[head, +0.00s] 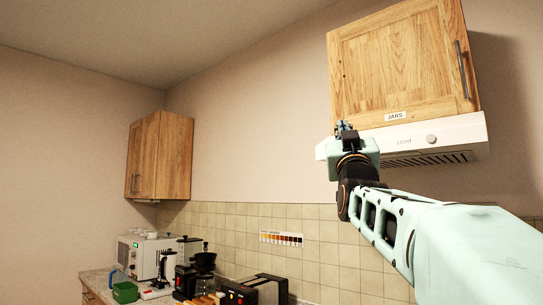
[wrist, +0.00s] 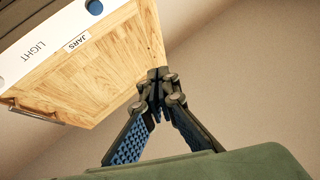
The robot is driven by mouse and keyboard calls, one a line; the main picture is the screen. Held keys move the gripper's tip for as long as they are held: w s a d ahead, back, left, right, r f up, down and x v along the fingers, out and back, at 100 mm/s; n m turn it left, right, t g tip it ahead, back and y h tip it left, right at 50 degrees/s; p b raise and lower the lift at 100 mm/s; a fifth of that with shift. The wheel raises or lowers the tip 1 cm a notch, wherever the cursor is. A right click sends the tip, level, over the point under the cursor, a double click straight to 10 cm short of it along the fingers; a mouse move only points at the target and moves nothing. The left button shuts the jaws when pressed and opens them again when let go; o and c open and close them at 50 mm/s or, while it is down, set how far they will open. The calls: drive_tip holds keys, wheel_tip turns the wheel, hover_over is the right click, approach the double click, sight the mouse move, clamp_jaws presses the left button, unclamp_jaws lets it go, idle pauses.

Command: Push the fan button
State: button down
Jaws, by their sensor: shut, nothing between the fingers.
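The white range hood (head: 465,133) is mounted under the wooden wall cabinet at the upper right of the head view. A grey round button (head: 431,139) sits on its front beside the word LIGHT. A blue round button (wrist: 94,7) shows on the hood front (wrist: 50,32) at the top of the wrist view; I can read no label for it, and in the head view my gripper hides that stretch. My gripper (head: 345,126) is shut and empty, in front of the hood's left end in the head view. In the wrist view its fingertips (wrist: 158,76) appear apart from the blue button.
The wooden cabinet (head: 393,70) has a JARS label and a bar handle on its right. Another wall cabinet (head: 160,156) hangs in the far corner. Below, a counter holds a white microwave (head: 145,254), a coffee maker (head: 197,272) and a toaster (head: 254,292).

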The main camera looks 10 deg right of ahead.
drive_tip(key=f, duration=0.2)
drive_tip(key=w+d+m, duration=0.1)
drive_tip(key=shift+f+g+h, duration=0.3)
drive_tip(key=shift+f, duration=0.1)
drive_tip(key=shift+d, duration=0.15)
